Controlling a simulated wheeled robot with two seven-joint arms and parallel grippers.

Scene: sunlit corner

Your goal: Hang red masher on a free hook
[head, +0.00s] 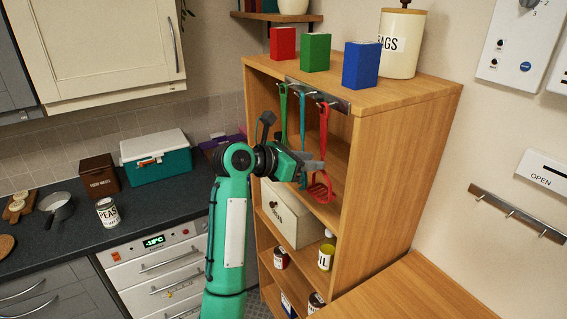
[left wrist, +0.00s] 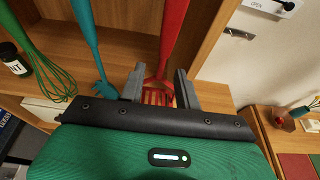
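The red masher (head: 323,130) hangs upright at the right end of the hook rail (head: 336,101) on the wooden shelf unit, its slotted head low. Its handle top is at the rail. My left gripper (head: 312,168) is beside the masher's lower part. In the left wrist view, the red masher (left wrist: 172,40) stands between the two spread fingers (left wrist: 160,88), with gaps at its sides; I see no firm grip. A green whisk (head: 283,115) and a teal utensil (head: 302,110) hang to its left. My right gripper is not in view.
A second hook rail (head: 515,213) on the right wall is empty. Red, green and blue boxes and a canister (head: 401,45) stand on the shelf unit's top. A white bin (head: 290,215) and bottles sit on lower shelves. A wooden surface (head: 405,290) lies at front right.

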